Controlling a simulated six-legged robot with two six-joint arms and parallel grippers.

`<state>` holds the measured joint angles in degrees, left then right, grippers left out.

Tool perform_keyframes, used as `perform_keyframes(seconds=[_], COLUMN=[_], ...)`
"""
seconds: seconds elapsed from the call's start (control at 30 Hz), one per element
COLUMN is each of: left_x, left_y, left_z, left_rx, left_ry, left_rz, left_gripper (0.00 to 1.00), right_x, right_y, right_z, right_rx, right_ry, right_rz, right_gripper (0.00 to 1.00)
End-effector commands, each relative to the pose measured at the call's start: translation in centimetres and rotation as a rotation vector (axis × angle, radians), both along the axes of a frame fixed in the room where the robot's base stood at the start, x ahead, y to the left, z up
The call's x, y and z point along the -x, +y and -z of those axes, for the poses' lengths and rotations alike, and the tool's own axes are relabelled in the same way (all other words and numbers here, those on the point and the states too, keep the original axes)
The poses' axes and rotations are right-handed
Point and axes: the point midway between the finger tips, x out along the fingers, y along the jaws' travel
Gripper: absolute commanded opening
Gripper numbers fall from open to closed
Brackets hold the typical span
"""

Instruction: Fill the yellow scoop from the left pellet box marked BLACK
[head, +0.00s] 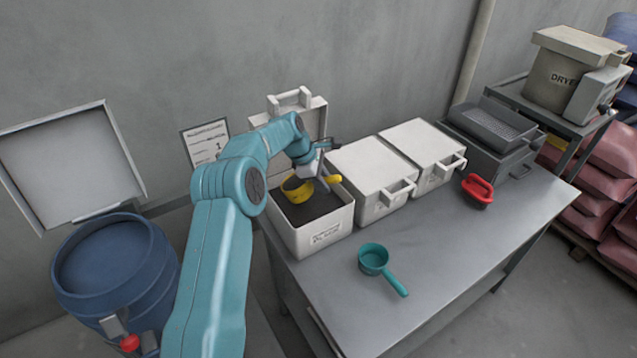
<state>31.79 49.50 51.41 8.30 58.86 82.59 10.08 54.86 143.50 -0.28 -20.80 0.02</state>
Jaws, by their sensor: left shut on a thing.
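The left pellet box (327,237) is a white box with its lid (313,117) raised at the back. Its front label is too small to read surely. Dark pellets (318,205) lie inside it. The yellow scoop (297,189) is over the box opening, at or just above the pellets; I cannot tell which. My left gripper (325,176) is shut on the scoop by its handle side, and my teal arm comes in from the left. The inside of the scoop looks dark, and I cannot tell how much it holds. My right gripper is not in view.
Two closed white boxes (366,172) stand to the right. A teal scoop (374,258) and a red-handled thing (478,189) lie on the grey table (440,250). A blue drum (115,265) stands at left. A dryer (560,75) is at back right. The front table is mostly clear.

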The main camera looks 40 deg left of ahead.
Motion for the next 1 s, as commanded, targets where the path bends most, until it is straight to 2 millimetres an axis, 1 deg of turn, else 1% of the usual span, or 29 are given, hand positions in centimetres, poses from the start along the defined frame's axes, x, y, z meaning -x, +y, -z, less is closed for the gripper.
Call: perform_keyframes(seconds=[0.03,0.07,0.1,0.43,0.5,0.63,1.0], left_x=[-0.2,-0.3,-0.4,-1.5,-1.7,-1.9,-2.0], left_y=[-0.3,-0.5,-0.7,-2.6,-3.0,-3.4,-3.6], left_z=[-1.0,-1.3,-1.8,-4.0,-4.0,-4.5,-4.9], left_rx=[-0.019,-0.029,-0.044,-0.177,-0.200,-0.233,-0.253], left_ry=[0.007,0.012,0.023,0.095,0.107,0.126,0.138], left_rz=[0.001,0.002,0.002,0.003,0.004,0.002,-0.002], left_gripper=[0.00,0.00,0.00,0.00,0.00,0.00,0.00], right_x=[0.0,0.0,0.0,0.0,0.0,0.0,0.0], right_y=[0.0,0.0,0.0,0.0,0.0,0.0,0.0], right_z=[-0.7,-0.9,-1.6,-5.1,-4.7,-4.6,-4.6], right_rx=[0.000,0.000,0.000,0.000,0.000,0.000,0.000], right_ry=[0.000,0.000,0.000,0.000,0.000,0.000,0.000], right_rz=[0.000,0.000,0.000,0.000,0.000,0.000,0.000], right_gripper=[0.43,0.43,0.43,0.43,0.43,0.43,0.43])
